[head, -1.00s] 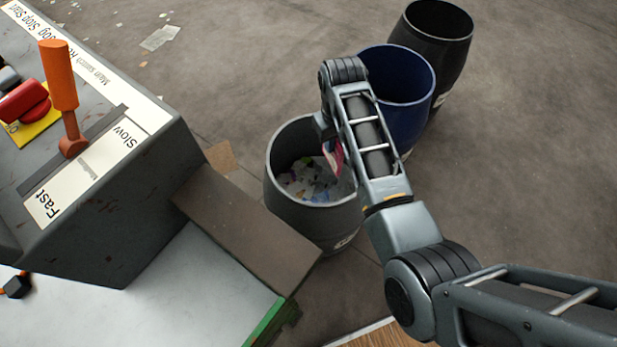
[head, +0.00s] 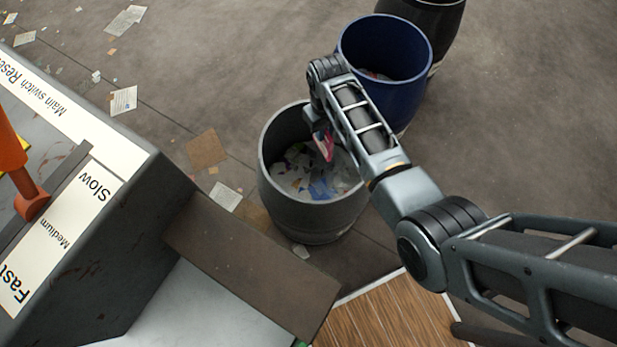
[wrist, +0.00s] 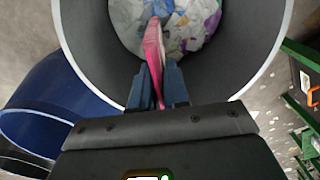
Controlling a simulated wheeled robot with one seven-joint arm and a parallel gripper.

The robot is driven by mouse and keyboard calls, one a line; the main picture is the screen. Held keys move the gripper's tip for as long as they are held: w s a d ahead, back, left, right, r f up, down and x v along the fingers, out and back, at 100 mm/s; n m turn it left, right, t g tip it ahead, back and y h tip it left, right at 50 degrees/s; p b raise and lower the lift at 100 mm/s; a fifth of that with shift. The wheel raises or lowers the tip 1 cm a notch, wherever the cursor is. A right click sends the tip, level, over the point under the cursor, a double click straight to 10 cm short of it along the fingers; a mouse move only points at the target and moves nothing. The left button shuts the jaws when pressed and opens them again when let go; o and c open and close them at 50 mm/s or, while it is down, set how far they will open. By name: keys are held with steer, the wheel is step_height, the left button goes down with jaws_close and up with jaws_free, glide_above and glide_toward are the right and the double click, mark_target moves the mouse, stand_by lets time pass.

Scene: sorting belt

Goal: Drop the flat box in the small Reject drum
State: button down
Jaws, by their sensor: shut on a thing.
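The flat box (head: 323,146) is pink and red and shows edge-on below the end of my arm in the head view. It also shows in the wrist view (wrist: 153,52), upright between the two fingers. My gripper (wrist: 158,84) is shut on it. The fingers are hidden behind my arm in the head view. The grey drum nearest the belt (head: 312,218) is open-topped, with crumpled paper and plastic scraps at its bottom. The box and my gripper are over its opening, towards one side of the rim. No Reject label is readable.
A blue drum (head: 417,97) stands behind the grey one, with a black drum (head: 452,30) beyond it. The control console (head: 105,225) and a brown ledge (head: 250,262) lie to the left. Paper scraps litter the floor (head: 190,75).

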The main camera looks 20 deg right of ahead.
steer(key=shift+f+b, duration=0.3)
steer(key=shift+f, duration=0.4)
steer(key=c, duration=1)
jaws_free()
steer(key=shift+c, duration=0.2)
steer(key=shift+r, duration=0.1)
step_height(320, 180, up, 8)
steer(key=shift+f, duration=0.15)
